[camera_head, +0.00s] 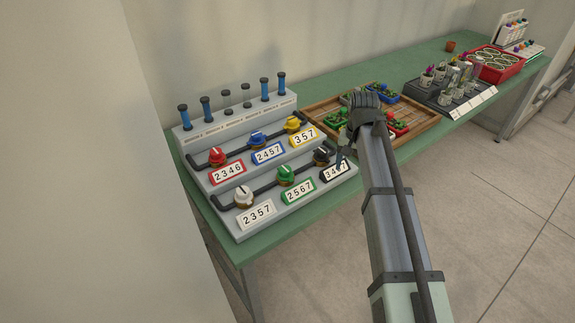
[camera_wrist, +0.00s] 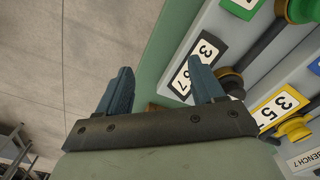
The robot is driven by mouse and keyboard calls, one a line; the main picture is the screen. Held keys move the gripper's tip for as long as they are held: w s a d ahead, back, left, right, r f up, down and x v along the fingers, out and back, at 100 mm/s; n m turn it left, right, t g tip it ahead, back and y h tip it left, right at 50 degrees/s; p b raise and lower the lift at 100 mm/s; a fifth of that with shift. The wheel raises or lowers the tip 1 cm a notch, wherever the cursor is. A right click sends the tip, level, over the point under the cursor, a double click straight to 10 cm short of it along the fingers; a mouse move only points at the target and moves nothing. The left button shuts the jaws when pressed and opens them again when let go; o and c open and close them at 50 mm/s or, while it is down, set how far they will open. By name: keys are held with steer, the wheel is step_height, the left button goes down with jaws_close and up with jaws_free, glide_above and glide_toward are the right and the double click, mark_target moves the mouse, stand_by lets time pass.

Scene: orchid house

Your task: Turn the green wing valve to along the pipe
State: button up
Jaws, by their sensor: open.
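The green wing valve (camera_head: 286,174) sits in the middle of the lower dark pipe on the grey stepped panel, above the green-edged label 2567 (camera_head: 299,195). A pale mark shows on its top; I cannot tell its exact angle to the pipe. In the wrist view the green valve (camera_wrist: 303,9) is cut off at the top right corner. My gripper (camera_wrist: 162,85) is open and empty, its two fingers apart. In the head view my gripper (camera_head: 344,153) is right of the green valve, near the black valve and the label 3487, which it partly covers.
A white valve (camera_head: 243,195) and a black valve (camera_head: 321,155) flank the green one. Red (camera_head: 217,156), blue (camera_head: 258,139) and yellow (camera_head: 292,124) valves stand on the upper step. A wooden tray (camera_head: 320,111) of plants lies behind my arm. The floor in front is clear.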

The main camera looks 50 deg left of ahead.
step_height(320, 180, up, 11)
steer(key=n, duration=0.2)
glide_above(285, 169)
step_height(285, 169, down, 14)
steer(key=shift+r, duration=0.2)
steer(key=c, duration=1.1)
